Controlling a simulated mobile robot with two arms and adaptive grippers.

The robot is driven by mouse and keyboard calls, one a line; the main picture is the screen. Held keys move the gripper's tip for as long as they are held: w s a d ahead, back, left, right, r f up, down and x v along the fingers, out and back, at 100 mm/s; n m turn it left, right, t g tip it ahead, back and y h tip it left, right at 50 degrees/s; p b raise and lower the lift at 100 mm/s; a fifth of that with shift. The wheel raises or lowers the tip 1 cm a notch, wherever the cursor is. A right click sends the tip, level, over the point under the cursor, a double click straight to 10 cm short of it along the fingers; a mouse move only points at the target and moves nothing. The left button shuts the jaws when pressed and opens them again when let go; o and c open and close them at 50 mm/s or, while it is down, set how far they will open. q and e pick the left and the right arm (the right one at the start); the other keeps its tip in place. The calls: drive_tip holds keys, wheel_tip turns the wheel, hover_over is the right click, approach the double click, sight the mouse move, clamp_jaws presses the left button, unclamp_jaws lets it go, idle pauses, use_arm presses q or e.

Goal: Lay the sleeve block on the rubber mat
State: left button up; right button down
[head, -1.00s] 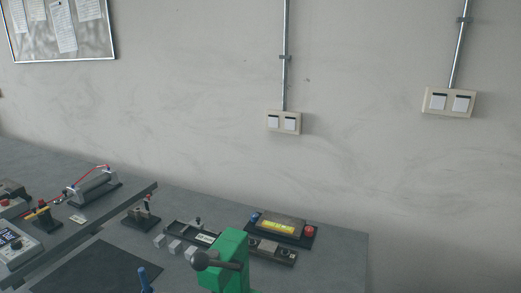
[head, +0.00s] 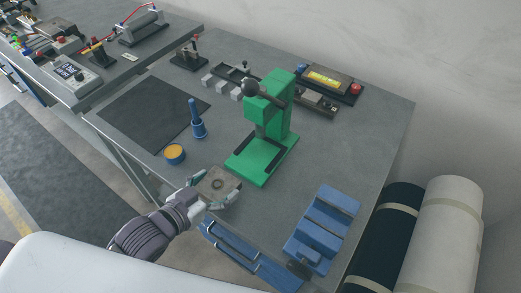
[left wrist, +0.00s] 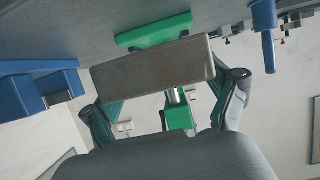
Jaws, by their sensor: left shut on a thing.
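The sleeve block (head: 219,182) is a grey-brown rectangular block with a round mark on its top in the head view. My left gripper (head: 217,190) is shut on it and holds it near the front edge of the table. In the left wrist view the sleeve block (left wrist: 153,68) sits between both fingers, its plain face towards the camera. The rubber mat (head: 145,115) is a dark flat sheet on the table, beyond and to the left of my left gripper, with nothing on it. My right gripper is not in view.
A green press (head: 272,125) stands right of the mat. A blue upright tool (head: 197,120) and a round pot with an orange top (head: 175,154) stand between mat and block. A blue stepped rack (head: 325,228) and a blue tray (head: 250,257) lie at the near right.

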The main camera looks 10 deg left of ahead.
sight(260, 136)
use_arm(q)
drive_tip(key=shift+r, duration=0.1)
drive_tip(key=w+d+p, duration=0.1)
drive_tip(key=w+d, duration=0.1)
drive_tip(key=w, duration=0.2)
drive_tip(key=w+d+p, duration=0.1)
drive_tip(key=w+d, duration=0.1)
drive_tip(key=w, duration=0.3)
drive_tip(key=w+d+p, duration=0.1)
drive_tip(key=w, duration=0.3)
drive_tip(key=shift+w+d+r, duration=0.1)
drive_tip(key=shift+w+d, duration=0.55)
drive_tip(key=shift+w, duration=0.4)
drive_tip(key=shift+w+d, duration=0.3)
drive_tip(key=shift+w, duration=0.5)
wheel_tip(260, 136, down, 2)
drive_tip(key=shift+f+p, duration=0.25)
drive_tip(key=shift+p, duration=0.65)
drive_tip(key=shift+s+f, duration=0.2)
drive_tip(key=shift+f, duration=0.35)
drive_tip(key=o, duration=1.5)
drive_tip(key=shift+s+f, duration=0.1)
drive_tip(key=shift+f, duration=0.2)
drive_tip(key=shift+o, duration=0.5)
drive_tip(key=shift+r, duration=0.15)
